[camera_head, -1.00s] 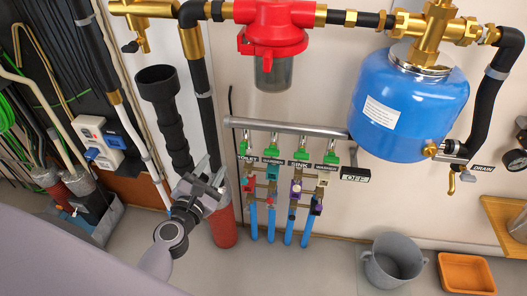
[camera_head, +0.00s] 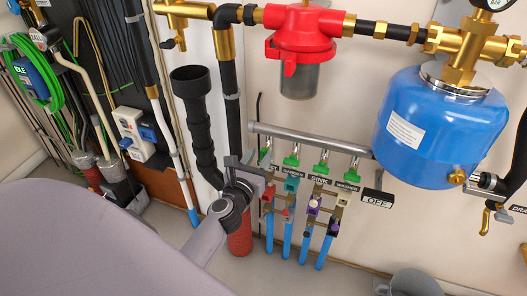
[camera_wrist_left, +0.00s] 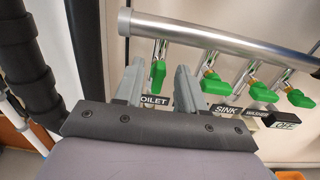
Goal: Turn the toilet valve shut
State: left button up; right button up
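The toilet valve has a green handle (camera_wrist_left: 158,74) on the grey manifold pipe, above a partly covered TOILET label (camera_wrist_left: 152,101). It also shows in the head view (camera_head: 265,156), partly behind my gripper. My left gripper (camera_wrist_left: 158,82) is open, with one finger on each side of that handle in the wrist view. I cannot tell whether the fingers touch it or are still short of it. In the head view my left gripper (camera_head: 250,165) is at the manifold's left end. My right gripper is not in view.
The grey manifold pipe (camera_head: 310,139) carries other green valves for garden (camera_head: 292,160), sink (camera_head: 321,167) and washer (camera_head: 350,178) to the right. A black OFF sign (camera_head: 377,198) is beyond them. A black pipe (camera_head: 192,115) stands left; a blue tank (camera_head: 440,130) hangs right.

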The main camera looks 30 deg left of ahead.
aim_at(262, 153)
pick_arm(q)
jog(key=shift+x, duration=1.55)
grip_shut()
